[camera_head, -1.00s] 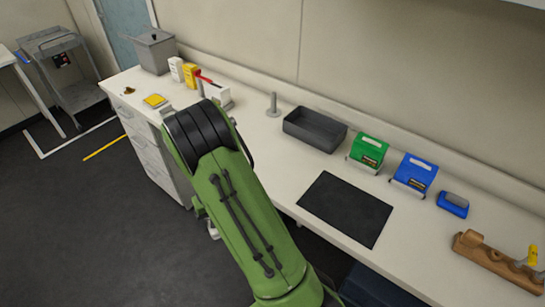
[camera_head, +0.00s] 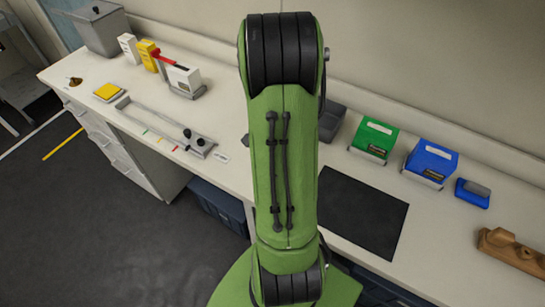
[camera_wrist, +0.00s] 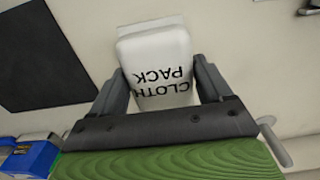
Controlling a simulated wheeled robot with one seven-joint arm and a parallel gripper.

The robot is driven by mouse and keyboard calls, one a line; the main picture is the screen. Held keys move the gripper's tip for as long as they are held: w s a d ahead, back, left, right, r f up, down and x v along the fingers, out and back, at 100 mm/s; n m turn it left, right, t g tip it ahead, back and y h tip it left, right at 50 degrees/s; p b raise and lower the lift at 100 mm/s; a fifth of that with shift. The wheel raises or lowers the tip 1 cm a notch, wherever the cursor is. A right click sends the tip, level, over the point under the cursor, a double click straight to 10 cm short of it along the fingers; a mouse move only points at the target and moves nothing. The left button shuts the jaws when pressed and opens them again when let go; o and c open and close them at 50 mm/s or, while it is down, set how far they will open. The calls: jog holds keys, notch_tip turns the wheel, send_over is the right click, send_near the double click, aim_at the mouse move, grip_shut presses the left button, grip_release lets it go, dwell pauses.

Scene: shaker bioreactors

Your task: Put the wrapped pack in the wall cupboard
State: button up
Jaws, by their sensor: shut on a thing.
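The wrapped pack is a white block lettered "CLOTH PACK" (camera_wrist: 155,60), upside down in the wrist view. My gripper (camera_wrist: 160,85) is shut on it, with one dark finger on each side of the pack. In the head view my raised green arm fills the middle, and the gripper and pack are not visible there. The wall cupboard cannot be made out in either current view.
The long white bench carries a green box (camera_head: 374,139), a blue box (camera_head: 431,162), a black mat (camera_head: 362,212) and a wooden block (camera_head: 512,251). My arm partly hides a dark tray (camera_head: 331,121). A grey bin (camera_head: 97,29) stands far left.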

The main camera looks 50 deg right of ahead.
jog(key=shift+w+f, duration=0.1)
jog(key=shift+f, duration=1.9)
jog(key=shift+f+b, duration=0.1)
jog(key=shift+b, duration=0.25)
jog(key=shift+f, duration=0.15)
jog(key=o, duration=1)
notch_tip(320, 180, up, 13)
jog(key=p, duration=0.2)
jog(key=shift+f+p, duration=0.15)
jog(key=shift+p, duration=0.15)
